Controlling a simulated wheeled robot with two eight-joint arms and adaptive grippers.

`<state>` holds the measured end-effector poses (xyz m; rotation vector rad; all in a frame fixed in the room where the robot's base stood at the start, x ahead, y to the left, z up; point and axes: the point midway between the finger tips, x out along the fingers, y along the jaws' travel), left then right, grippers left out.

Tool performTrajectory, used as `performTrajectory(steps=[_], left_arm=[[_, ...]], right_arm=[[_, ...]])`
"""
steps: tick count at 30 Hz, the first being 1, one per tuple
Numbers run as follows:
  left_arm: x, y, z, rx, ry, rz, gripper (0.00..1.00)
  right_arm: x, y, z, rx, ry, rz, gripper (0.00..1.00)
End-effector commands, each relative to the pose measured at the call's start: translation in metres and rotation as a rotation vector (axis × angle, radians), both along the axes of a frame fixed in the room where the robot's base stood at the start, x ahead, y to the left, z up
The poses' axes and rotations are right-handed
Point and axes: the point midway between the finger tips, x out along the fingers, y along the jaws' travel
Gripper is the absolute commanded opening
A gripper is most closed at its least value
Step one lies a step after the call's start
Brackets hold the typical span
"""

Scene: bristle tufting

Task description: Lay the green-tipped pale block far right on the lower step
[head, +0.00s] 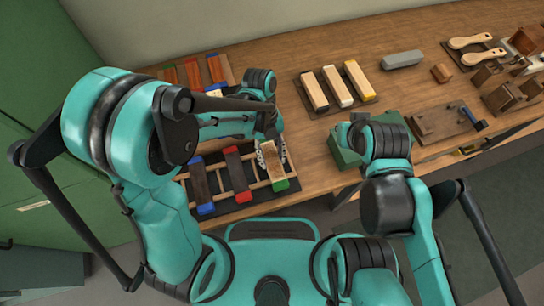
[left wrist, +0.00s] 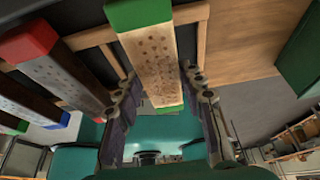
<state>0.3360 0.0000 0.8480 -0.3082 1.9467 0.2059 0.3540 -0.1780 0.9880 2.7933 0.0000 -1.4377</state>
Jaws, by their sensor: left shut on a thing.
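The green-tipped pale block (head: 271,158) is at the right end of the lower step, beside a red-tipped dark block (head: 237,172) and a blue-tipped dark block (head: 201,184). In the left wrist view the block (left wrist: 152,62) has a dotted pale face and green at both ends. My left gripper (head: 271,152) is shut on it, with one finger on each side. The lower step's wooden rails (head: 222,182) run under the row; whether the block touches them is unclear. My right gripper (head: 345,136) is by a green box, its fingers mostly hidden.
A dark tray (head: 325,104) holds pale blocks with coloured ends. The green box (head: 340,152) stands right of the step. A grey block (head: 402,60), brushes and wooden parts lie farther right.

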Motion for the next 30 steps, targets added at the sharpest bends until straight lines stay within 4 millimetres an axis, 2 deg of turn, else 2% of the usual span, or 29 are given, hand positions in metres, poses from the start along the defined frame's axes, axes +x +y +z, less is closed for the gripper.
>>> performTrajectory(steps=[6, 7, 9, 20, 23, 30], left_arm=[[0.000, 0.000, -0.002, 0.000, 0.000, 0.000, 0.05], [0.000, 0.000, -0.002, 0.000, 0.000, 0.000, 0.41], [0.000, 0.000, -0.001, 0.000, 0.000, 0.000, 0.60], [0.000, 0.000, 0.002, 0.000, 0.000, 0.000, 0.60], [0.003, 0.001, 0.013, 0.000, 0.000, 0.001, 0.60], [0.022, 0.007, 0.063, -0.001, 0.000, 0.001, 0.60]], right_arm=[[0.000, 0.000, -0.002, 0.000, 0.000, 0.000, 0.00], [0.000, 0.000, -0.002, 0.000, 0.000, 0.000, 0.00], [0.000, 0.000, -0.001, 0.000, 0.000, 0.000, 0.00], [0.000, 0.000, 0.002, 0.000, 0.000, 0.000, 0.00], [0.000, 0.000, 0.008, 0.000, 0.000, 0.000, 0.00], [0.000, 0.000, 0.032, 0.000, 0.000, 0.000, 0.00]])
